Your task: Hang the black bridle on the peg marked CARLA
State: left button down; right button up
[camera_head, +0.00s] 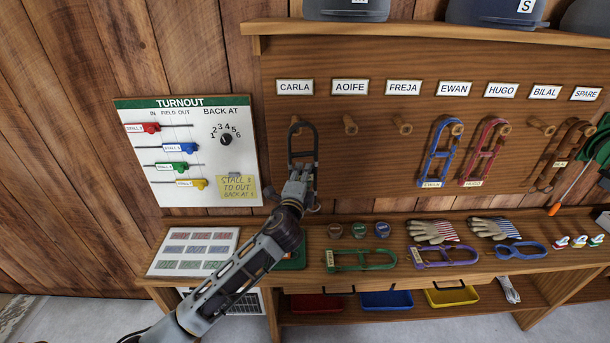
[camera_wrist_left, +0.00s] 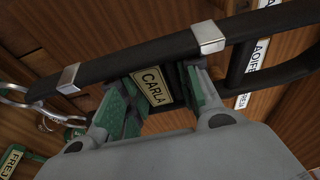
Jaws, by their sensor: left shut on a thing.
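The black bridle (camera_head: 316,145) is upright against the peg board, below the CARLA label (camera_head: 294,87). My left gripper (camera_head: 300,176) is shut on its lower end. In the left wrist view the bridle (camera_wrist_left: 140,54) is a black strap with silver buckles, and its CARLA tag (camera_wrist_left: 152,86) shows between the green finger pads of the gripper (camera_wrist_left: 150,105). The CARLA peg (camera_head: 295,122) shows at the left edge of the bridle's upper loop. I cannot tell whether the loop is around the peg or in front of it. My right gripper is not in view.
The AOIFE peg (camera_head: 350,124) and FREJA peg (camera_head: 403,125) are bare. A blue bridle (camera_head: 436,152) and a red bridle (camera_head: 482,150) hang farther right. A green bridle (camera_head: 362,261) lies on the bench below. The turnout board (camera_head: 165,190) is left of the pegs.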

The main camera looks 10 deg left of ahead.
pick_arm(q)
jog(key=shift+a+f+y, duration=0.3)
jog(key=shift+a, duration=0.2)
jog(key=shift+a+f+n+y, duration=0.35)
jog(key=shift+a+n+y, duration=0.15)
jog(key=shift+a, duration=0.1)
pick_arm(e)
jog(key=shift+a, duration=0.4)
pick_arm(q)
jog(key=shift+w, duration=0.2)
jog(key=w+a+f+b, duration=0.1)
jog(key=w+a+b, duration=0.1)
jog(key=w, duration=0.7)
jog(key=shift+w+a+f+b, duration=0.25)
jog(key=shift+w+a+b, duration=0.15)
jog(key=shift+b, duration=0.25)
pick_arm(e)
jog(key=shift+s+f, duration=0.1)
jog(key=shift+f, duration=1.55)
pick_arm(q)
jog(key=shift+w+f, duration=0.1)
